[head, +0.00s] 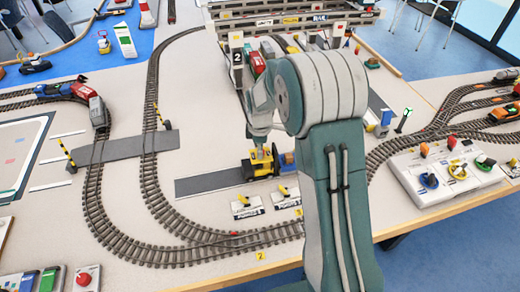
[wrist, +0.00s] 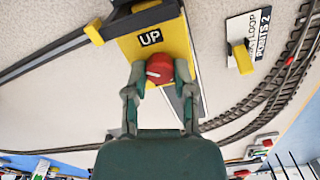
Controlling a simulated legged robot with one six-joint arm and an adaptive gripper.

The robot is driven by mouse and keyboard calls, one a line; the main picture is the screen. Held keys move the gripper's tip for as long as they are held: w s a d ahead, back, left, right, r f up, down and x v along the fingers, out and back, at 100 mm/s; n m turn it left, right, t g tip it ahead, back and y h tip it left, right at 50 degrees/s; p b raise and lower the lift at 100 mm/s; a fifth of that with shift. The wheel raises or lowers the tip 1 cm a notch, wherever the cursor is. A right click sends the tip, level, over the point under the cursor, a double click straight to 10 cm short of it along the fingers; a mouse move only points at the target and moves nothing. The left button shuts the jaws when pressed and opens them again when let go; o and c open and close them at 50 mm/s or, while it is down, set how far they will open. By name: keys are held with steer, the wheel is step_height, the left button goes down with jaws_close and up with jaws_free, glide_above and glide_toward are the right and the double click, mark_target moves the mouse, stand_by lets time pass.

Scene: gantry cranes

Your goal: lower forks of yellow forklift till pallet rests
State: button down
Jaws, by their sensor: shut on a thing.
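The yellow forklift (head: 252,172) stands on a dark grey strip near the middle of the table. A small blue load (head: 286,159) is at its right side; whether a pallet under it touches the table is too small to tell. In the wrist view, a yellow panel labelled UP (wrist: 151,38) carries a round red knob (wrist: 160,68) with a white mark. My gripper (wrist: 158,78) is shut on the red knob, one finger on each side. In the head view my arm partly covers the area, and the knob cannot be made out. The forks are not clearly visible.
Curved tracks (head: 152,190) run left of and in front of the forklift. A white control box (head: 445,170) with coloured knobs is at right. A gantry frame (head: 300,20) stands behind. The strip left of the forklift is clear.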

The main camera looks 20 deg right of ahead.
steer(key=shift+f, duration=0.15)
steer(key=shift+c, duration=2.2)
jaws_free()
step_height(320, 180, up, 12)
